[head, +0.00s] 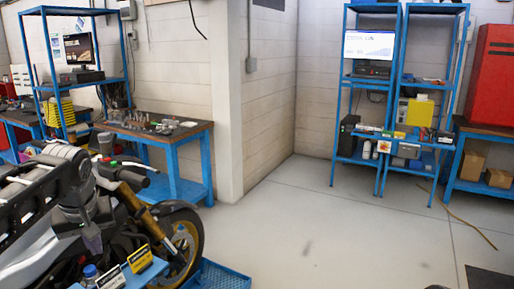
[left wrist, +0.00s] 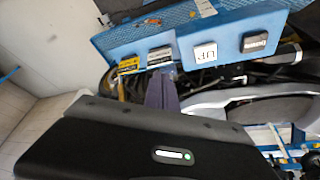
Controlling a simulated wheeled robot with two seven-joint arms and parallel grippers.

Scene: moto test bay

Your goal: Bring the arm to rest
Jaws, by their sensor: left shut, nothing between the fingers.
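My left arm (head: 75,185) comes in from the left, bent over beside a motorcycle. Its left gripper (head: 93,243) points down above a blue shelf and is shut and empty. In the left wrist view the purple-grey fingers of the gripper (left wrist: 161,92) are together, with small boxes beyond their tips. My right gripper is not in view.
The motorcycle's front wheel (head: 186,240) stands close to the arm. A yellow box (head: 140,257) and a white-labelled box (head: 111,279) sit on the blue shelf (left wrist: 225,28). A workbench (head: 160,133) stands behind. The grey floor (head: 310,220) is mostly clear.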

